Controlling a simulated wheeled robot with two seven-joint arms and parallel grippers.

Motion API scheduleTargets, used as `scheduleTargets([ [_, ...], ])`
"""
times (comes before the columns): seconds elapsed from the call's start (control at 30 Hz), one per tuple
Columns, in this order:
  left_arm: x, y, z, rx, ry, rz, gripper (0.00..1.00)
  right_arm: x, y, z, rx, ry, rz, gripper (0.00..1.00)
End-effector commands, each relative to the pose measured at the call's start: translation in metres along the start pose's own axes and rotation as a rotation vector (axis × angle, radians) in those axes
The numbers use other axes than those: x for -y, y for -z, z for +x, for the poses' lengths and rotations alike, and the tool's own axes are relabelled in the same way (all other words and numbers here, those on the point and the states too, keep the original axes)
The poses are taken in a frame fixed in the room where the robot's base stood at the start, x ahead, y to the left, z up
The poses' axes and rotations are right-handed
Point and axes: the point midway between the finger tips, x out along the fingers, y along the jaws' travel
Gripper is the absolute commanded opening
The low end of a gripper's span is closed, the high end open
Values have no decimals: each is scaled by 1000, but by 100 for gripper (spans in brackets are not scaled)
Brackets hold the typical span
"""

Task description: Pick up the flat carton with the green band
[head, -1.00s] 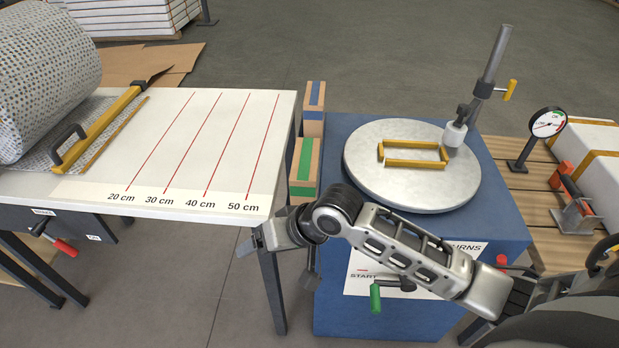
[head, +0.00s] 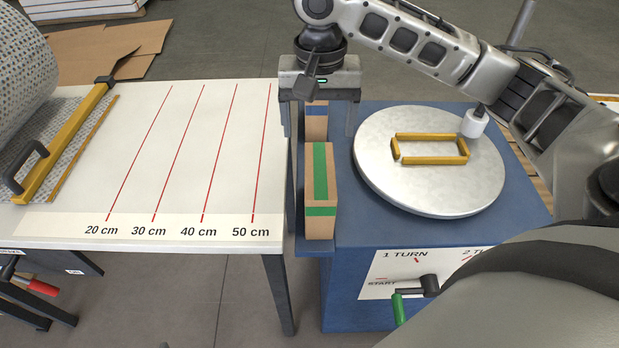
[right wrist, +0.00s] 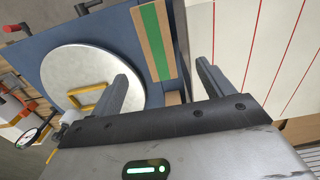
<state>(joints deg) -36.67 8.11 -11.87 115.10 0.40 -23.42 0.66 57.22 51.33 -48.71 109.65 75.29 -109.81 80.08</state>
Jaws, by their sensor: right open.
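The flat carton with the green band (head: 320,190) stands upright on a narrow ledge between the white table and the blue turntable stand. In the right wrist view the green-banded carton (right wrist: 153,40) shows ahead of the fingers, with nothing touching it. My right gripper (head: 318,132) is open and empty, pointing down over the blue-banded carton (head: 316,124), just beyond the green-banded one. In the right wrist view my right gripper (right wrist: 160,72) has its fingers wide apart. My left gripper is not in view.
The white table (head: 190,150) with red distance lines lies close on the left. The round turntable (head: 430,185) with a yellow frame (head: 430,159) on it is close on the right. A green-handled crank (head: 398,308) sticks out from the stand's front.

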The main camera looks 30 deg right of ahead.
Motion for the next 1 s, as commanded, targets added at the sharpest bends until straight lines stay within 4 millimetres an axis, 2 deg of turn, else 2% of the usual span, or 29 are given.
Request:
scheduleTargets([
  [0.1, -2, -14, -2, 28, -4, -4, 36, -1, -1, 30, 4, -4, 1, 80],
  [0.3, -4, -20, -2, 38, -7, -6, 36, -1, 0, 69, 3, -2, 0, 80],
  [0.4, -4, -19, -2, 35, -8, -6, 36, 0, 0, 81, 2, 0, 0, 80],
  [0.57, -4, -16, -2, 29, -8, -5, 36, 0, 1, 90, 0, 0, -1, 80],
  [0.83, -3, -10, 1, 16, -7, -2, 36, -2, 5, 127, 1, 0, -1, 80],
  [1.0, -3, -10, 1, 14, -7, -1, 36, -2, 5, 140, -1, 1, -2, 80],
])
